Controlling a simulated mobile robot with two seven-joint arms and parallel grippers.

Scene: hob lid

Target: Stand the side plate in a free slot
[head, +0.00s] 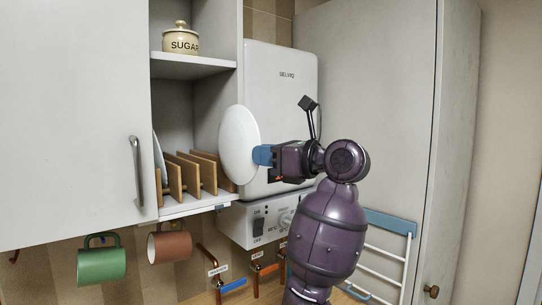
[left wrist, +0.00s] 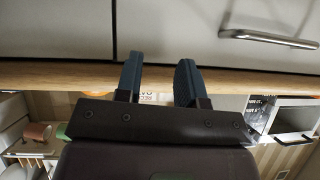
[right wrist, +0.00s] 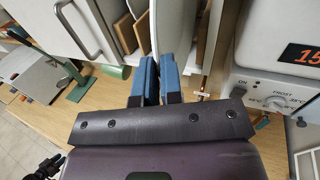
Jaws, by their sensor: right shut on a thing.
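The white side plate (head: 239,146) is held upright by my right gripper (head: 262,155), just in front of the right end of the plate rack. In the right wrist view the plate (right wrist: 174,30) rises edge-on from between the blue fingertips (right wrist: 158,80). The wooden plate rack (head: 190,174) stands on the lower shelf of the cupboard, with several upright dividers. Another plate (head: 158,160) stands at its left end, partly hidden by the cupboard door. My left gripper (left wrist: 158,80) shows only in the left wrist view, its fingers apart with nothing between them, near a wooden worktop edge.
A white boiler (head: 285,100) is right of the cupboard, behind my right arm. The cupboard door (head: 75,110) is at the left. A sugar jar (head: 181,40) sits on the upper shelf. A green mug (head: 101,263) and a brown mug (head: 170,244) hang below.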

